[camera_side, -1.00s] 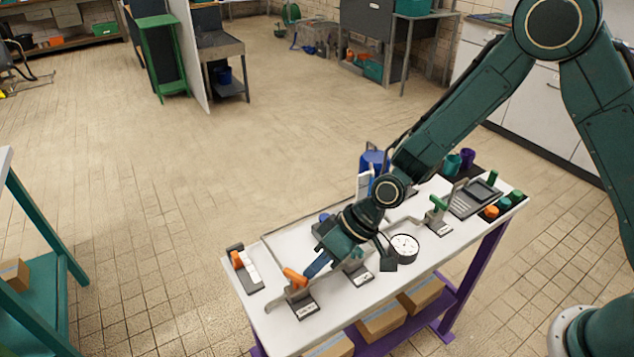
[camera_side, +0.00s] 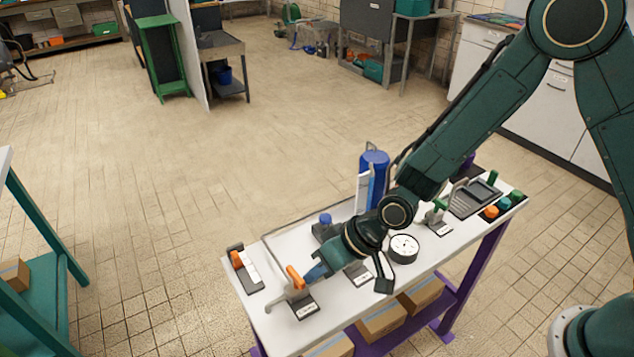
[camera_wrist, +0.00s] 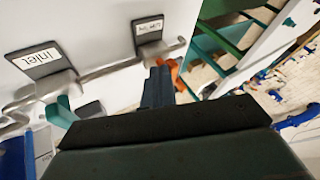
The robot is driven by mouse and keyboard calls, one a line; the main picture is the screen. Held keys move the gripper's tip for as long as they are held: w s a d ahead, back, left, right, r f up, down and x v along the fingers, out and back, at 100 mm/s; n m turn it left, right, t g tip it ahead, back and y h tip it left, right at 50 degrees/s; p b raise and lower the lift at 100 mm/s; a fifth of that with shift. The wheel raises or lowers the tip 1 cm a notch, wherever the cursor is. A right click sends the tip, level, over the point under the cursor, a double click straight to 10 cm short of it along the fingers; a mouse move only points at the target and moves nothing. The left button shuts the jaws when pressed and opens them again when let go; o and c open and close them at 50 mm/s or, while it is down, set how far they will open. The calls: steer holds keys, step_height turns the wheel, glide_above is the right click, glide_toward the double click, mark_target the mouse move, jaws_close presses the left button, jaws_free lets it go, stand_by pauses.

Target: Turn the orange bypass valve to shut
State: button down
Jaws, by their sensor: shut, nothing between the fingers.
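The orange bypass valve handle (camera_side: 296,278) sits on a grey pipe fitting near the front left of the white bench, above a dark labelled plate (camera_side: 304,308). My gripper (camera_side: 314,273) is low over the bench, just right of the handle, with its blue fingers shut and empty. In the wrist view the fingers (camera_wrist: 158,84) are together and the orange handle (camera_wrist: 178,76) shows right beside their tips, partly hidden by them. They look to be at or against its side; I cannot tell whether they touch.
A teal inlet handle (camera_wrist: 61,112) stands beside its Inlet plate (camera_wrist: 40,58) in the wrist view. A round gauge (camera_side: 403,248), a green handle (camera_side: 438,207) and a blue cylinder (camera_side: 375,178) stand along the bench. A switch block (camera_side: 245,268) is at the left end.

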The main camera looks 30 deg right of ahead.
stand_by(0.4)
steer(key=shift+w+a+r, duration=0.15)
steer(key=shift+w+a, duration=0.3)
steer(key=shift+w, duration=0.35)
steer(key=shift+d, duration=0.55)
steer(key=d, duration=0.4)
steer(key=shift+s, duration=0.15)
steer(key=v, duration=0.9)
steer(key=shift+s, duration=0.2)
